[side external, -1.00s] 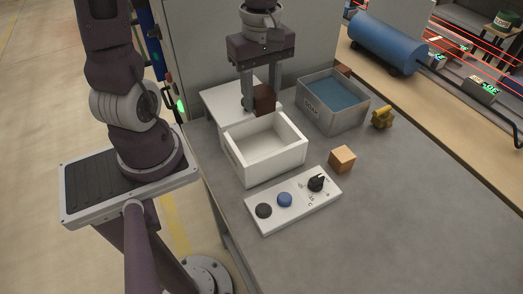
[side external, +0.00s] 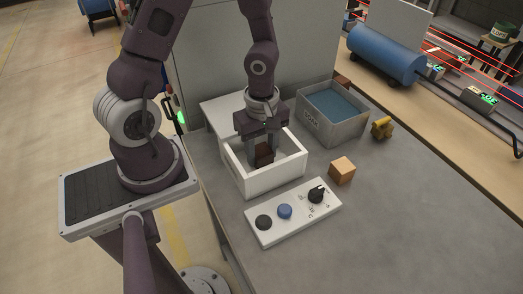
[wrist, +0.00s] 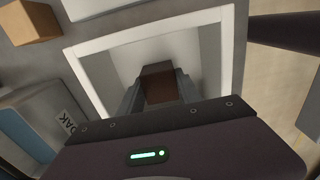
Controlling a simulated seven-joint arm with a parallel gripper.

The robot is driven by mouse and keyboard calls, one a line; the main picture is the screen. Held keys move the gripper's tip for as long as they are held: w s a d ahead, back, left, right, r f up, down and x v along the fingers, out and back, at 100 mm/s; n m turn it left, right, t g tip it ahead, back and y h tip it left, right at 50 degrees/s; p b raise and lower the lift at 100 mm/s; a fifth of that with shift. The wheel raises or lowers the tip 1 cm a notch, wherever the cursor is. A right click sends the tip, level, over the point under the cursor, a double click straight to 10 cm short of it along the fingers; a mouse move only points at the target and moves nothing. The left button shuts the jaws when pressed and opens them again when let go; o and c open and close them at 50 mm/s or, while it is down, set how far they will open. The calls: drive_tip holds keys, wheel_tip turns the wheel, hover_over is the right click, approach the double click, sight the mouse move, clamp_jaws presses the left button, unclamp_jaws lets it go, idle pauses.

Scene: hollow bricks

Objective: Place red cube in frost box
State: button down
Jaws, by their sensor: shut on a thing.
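The cube (side external: 264,155), dark reddish brown in this light, is between the fingers of my gripper (side external: 262,158). My gripper is shut on it and holds it down inside the open white box (side external: 263,185). In the wrist view the cube (wrist: 159,82) sits between the two grey fingertips, with the white box's rim (wrist: 232,50) around them. I cannot tell whether the cube touches the box floor. No frost label is readable on the white box.
A grey bin with blue liquid (side external: 335,112), marked like "SOAK", stands behind right. An orange-brown cube (side external: 342,170) and a brass-coloured part (side external: 381,128) lie to the right. A white control panel (side external: 292,212) with knobs lies in front. The table at right front is clear.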

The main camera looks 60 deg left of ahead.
drive_tip(key=shift+f, duration=0.15)
drive_tip(key=c, duration=0.8)
unclamp_jaws()
drive_tip(key=shift+c, duration=0.2)
wheel_tip(320, 180, up, 12)
wheel_tip(320, 180, up, 7)
drive_tip(key=m+t+y, duration=0.2)
drive_tip(key=m, duration=0.7)
hover_over(261, 150)
drive_tip(key=s+d, duration=0.1)
drive_tip(key=s, duration=0.3)
drive_tip(key=s+d+r+m+t+h, duration=0.2)
drive_tip(key=s+r+m, duration=0.3)
drive_tip(key=m, duration=0.4)
drive_tip(key=shift+s+d+r+t, duration=0.15)
drive_tip(key=shift+d+r+t, duration=0.2)
drive_tip(key=shift+t, duration=0.45)
